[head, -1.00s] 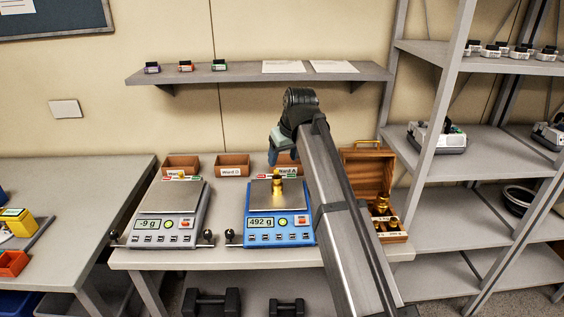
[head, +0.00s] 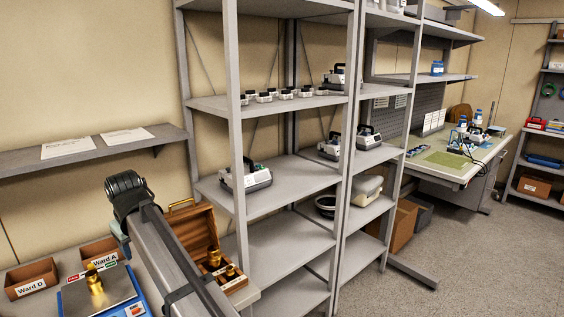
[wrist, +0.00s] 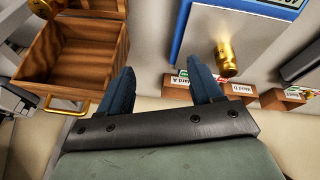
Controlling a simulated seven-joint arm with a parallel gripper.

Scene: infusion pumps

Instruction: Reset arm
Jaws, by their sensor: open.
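My gripper (wrist: 163,78) is open and empty, its two dark blue fingers apart in the wrist view. In the head view my arm's end hangs by the bench and mostly hides the gripper. A brass weight (head: 95,283) stands on the blue scale's plate (head: 117,283). The same weight shows in the wrist view (wrist: 226,58), to the right of the fingers and apart from them. The open wooden weight case (head: 194,231) holds brass weights (head: 214,258). In the wrist view the case (wrist: 97,28) is left of the fingers.
Bins labelled Ward D (head: 31,281) and Ward A (head: 101,252) sit behind the scale. Grey shelving (head: 237,130) with pumps (head: 246,177) stands right of the bench. A wall shelf (head: 165,133) holds two paper sheets. Open floor (head: 455,255) lies at the right.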

